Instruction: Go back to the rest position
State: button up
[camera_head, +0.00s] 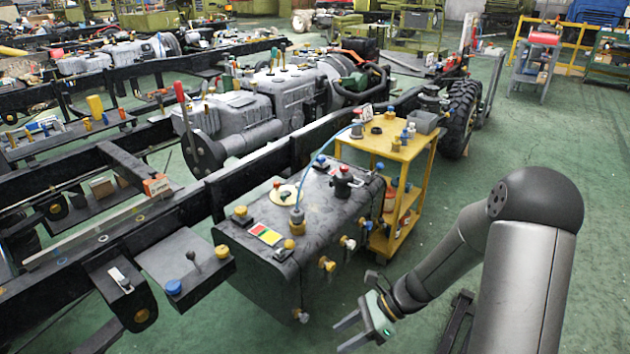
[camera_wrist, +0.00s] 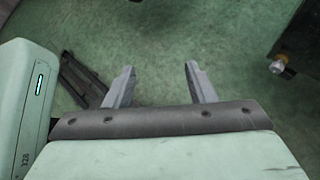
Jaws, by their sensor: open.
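My gripper (camera_head: 352,333) is low at the bottom middle of the head view, in front of the black tank on the chassis and apart from it. Its two grey fingers are spread with nothing between them. In the wrist view the open fingers (camera_wrist: 160,85) point over bare green floor. My arm comes in from the right side of the head view and bends down to the gripper.
The black tank (camera_head: 325,215) with knobs and fittings stands just behind my gripper. A yellow cart (camera_head: 398,155) with shelves stands behind it. Black chassis rails (camera_head: 180,210) run across the left. Green floor (camera_head: 560,130) is clear at the right.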

jog(key=s+d+r+n+t+h+p, duration=0.1)
jog(key=s+d+r+n+h+p, duration=0.1)
jog(key=s+r+n, duration=0.3)
jog(key=s+d+r+n+t+h+p, duration=0.1)
jog(key=s+r+n+h+p, duration=0.3)
jog(key=r+n, duration=0.4)
jog(key=s+d+r+n+t+h+p, duration=0.1)
jog(key=s+d+r+n+h+p, duration=0.2)
jog(key=r, duration=1.2)
jog(key=s+n+h+p, duration=0.1)
jog(key=s+n+p, duration=0.1)
jog(key=n, duration=0.1)
jog(key=shift+s+d+r, duration=0.3)
jog(key=shift+d+r, duration=0.05)
jog(key=shift+r, duration=0.05)
